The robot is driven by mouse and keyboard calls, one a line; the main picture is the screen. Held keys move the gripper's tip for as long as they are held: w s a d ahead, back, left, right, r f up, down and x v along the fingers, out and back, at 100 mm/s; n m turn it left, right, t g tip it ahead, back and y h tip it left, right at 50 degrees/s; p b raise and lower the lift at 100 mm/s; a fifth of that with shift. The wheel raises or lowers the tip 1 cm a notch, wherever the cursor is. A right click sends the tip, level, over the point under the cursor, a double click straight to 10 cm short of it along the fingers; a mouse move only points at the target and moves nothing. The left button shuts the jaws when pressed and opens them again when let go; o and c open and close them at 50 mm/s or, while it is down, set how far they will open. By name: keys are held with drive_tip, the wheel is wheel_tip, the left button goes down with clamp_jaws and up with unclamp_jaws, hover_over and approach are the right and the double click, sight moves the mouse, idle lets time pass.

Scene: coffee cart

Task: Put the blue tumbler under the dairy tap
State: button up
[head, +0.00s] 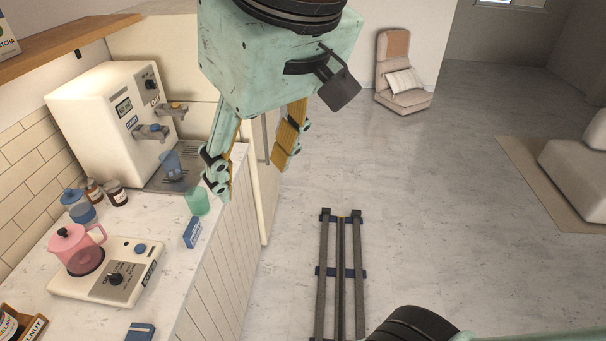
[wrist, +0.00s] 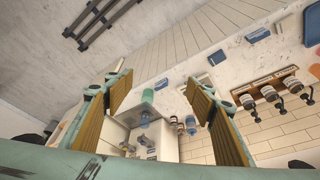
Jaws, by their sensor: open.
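The blue tumbler (head: 170,165) is translucent and stands upright on the drip tray (head: 160,184) of the white dispenser (head: 105,120), close below the nearer tap (head: 152,132). A second tap (head: 168,108) is farther back. The small tap labels are too blurred to read surely. My gripper (head: 250,172) is open and empty, pointing down above the counter's right edge, right of the tumbler and apart from it. In the wrist view the open fingers (wrist: 157,97) frame the dispenser (wrist: 165,140), with the blue tumbler (wrist: 141,121) between them.
A green cup (head: 197,203) stands at the counter edge near my left finger, with a blue box (head: 192,232) before it. Jars (head: 115,192) stand by the wall. Open floor lies right of the counter.

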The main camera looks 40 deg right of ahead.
drive_tip(key=s+f, duration=0.2)
drive_tip(key=s, duration=0.4)
drive_tip(key=shift+d, duration=0.4)
drive_tip(key=shift+s, duration=0.15)
drive_tip(key=shift+d+m, duration=0.1)
drive_tip(key=shift+m, duration=0.2)
